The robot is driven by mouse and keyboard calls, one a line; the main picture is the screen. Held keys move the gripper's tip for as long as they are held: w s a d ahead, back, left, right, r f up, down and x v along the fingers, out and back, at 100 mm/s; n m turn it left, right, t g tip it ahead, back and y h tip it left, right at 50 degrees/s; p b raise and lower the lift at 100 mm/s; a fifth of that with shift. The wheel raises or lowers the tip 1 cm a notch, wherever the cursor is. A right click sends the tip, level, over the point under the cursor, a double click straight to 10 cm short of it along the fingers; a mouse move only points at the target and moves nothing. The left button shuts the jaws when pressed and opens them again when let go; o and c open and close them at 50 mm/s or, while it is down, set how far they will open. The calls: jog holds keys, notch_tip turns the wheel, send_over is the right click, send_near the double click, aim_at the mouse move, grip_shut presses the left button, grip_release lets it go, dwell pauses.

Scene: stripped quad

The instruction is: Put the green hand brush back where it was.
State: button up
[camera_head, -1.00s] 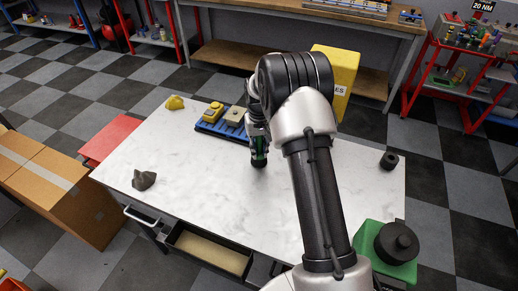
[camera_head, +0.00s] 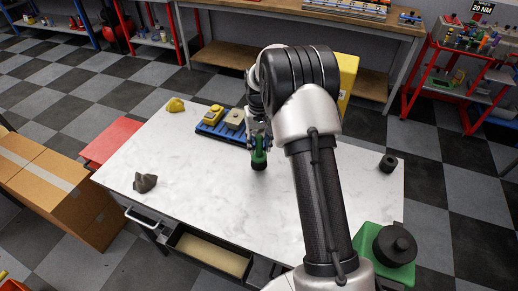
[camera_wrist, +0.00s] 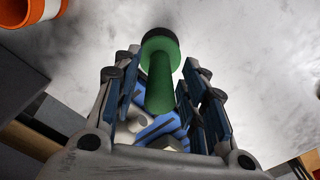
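The green hand brush (camera_head: 259,158) stands upright on the white tabletop, its dark end down, near the middle of the table. In the wrist view its green handle (camera_wrist: 160,85) lies between the fingers, with the dark end beyond it. My gripper (camera_head: 258,133) is above the brush, around the upper handle. The wrist view shows its fingers (camera_wrist: 158,95) apart, with gaps on both sides of the handle. Part of the gripper is hidden in the head view.
A blue tray (camera_head: 209,129) with yellow and beige items is just behind the brush. A yellow lump (camera_head: 175,105), a grey rock (camera_head: 144,182) and a black cylinder (camera_head: 389,162) are on the table. A yellow box (camera_head: 348,75) is behind my arm. An orange-and-white object (camera_wrist: 28,18) shows in the wrist view.

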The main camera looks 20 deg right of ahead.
notch_tip(320, 180, up, 7)
jog(key=shift+r+p, duration=0.2)
jog(key=shift+p, duration=0.55)
jog(key=s+a+r+n+t, duration=0.1)
jog(key=s+a+r, duration=0.3)
jog(key=s+r, duration=0.45)
jog(key=s+a+r+t, duration=0.1)
jog(key=s+a+r, duration=0.3)
jog(key=s+r, duration=0.45)
jog(key=s+a+n+t, duration=0.1)
jog(key=s+a+t, duration=0.1)
jog(key=s, duration=1.5)
jog(key=shift+s+a+r+t, duration=0.3)
jog(key=shift+s+a, duration=0.1)
jog(key=shift+a, duration=0.5)
